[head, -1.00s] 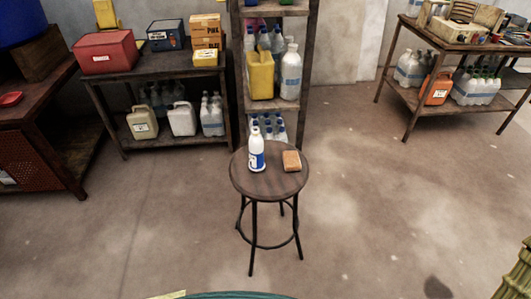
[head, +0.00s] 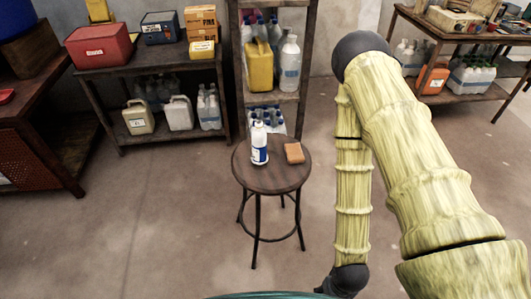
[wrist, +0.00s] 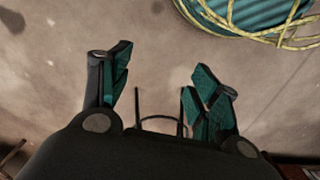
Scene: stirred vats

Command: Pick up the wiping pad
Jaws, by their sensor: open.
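The wiping pad (head: 294,153), a small orange-brown block, lies on the right part of the round wooden stool top (head: 262,181) in the head view. A white bottle with a blue label (head: 259,144) stands upright to its left, a small gap apart. My gripper (wrist: 158,75) is open and empty in the wrist view, its two fingers wide apart above the floor. The pad does not show in the wrist view.
A shelf rack (head: 273,98) with bottles and a yellow jug stands behind the stool. Workbenches stand at the left (head: 150,68) and back right (head: 480,38). A teal round thing with yellow cord (wrist: 250,20) shows in the wrist view. Floor around the stool is clear.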

